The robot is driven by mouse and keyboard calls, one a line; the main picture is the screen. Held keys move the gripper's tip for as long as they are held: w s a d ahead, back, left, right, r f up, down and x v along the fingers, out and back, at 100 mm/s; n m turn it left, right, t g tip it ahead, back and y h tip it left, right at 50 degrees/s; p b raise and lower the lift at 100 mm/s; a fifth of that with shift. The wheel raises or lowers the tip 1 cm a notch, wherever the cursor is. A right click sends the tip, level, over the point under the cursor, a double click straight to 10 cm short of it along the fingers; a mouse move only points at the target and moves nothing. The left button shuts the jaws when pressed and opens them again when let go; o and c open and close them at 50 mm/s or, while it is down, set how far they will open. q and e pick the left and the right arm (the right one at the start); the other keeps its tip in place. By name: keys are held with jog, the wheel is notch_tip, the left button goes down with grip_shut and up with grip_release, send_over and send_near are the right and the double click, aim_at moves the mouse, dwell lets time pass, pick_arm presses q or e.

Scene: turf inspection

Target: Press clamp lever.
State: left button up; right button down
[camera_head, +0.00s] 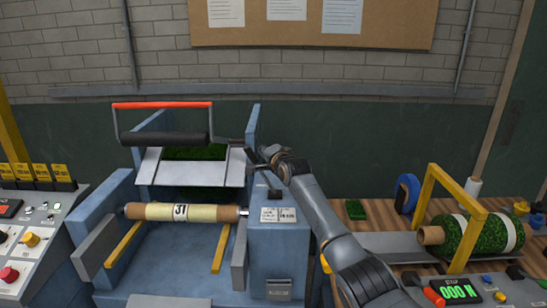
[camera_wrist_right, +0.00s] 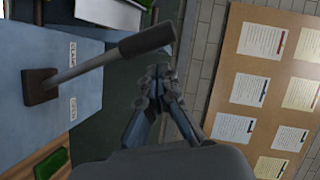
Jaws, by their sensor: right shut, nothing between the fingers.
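The clamp lever (camera_wrist_right: 146,41) shows in the right wrist view as a rod with a thick dark grip, rising at a slant from a brown base (camera_wrist_right: 40,87) on a blue panel (camera_wrist_right: 60,55). The panel carries printed labels, one apparently reading CLAMP and one OPEN. In the head view the lever's base (camera_head: 275,193) sits on top of the blue housing, and its upper part is largely lost against my gripper. My right gripper (camera_head: 264,156) is shut and empty, close to the lever's grip. It also shows in the wrist view (camera_wrist_right: 153,82); contact cannot be told. My left gripper is out of view.
The blue machine holds a roll marked 37 (camera_head: 180,212), with a red bar (camera_head: 162,105) and black roller (camera_head: 165,139) above. A control panel (camera_head: 25,235) stands left. A bench at right carries a turf roll (camera_head: 476,236) under a yellow frame (camera_head: 450,190).

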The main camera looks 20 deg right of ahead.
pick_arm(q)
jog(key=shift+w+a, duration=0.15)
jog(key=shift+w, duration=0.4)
pick_arm(e)
jog(key=shift+w+a+f, duration=0.3)
jog(key=shift+a, duration=0.15)
jog(key=shift+w+a+f, duration=0.25)
jog(key=shift+a, duration=0.15)
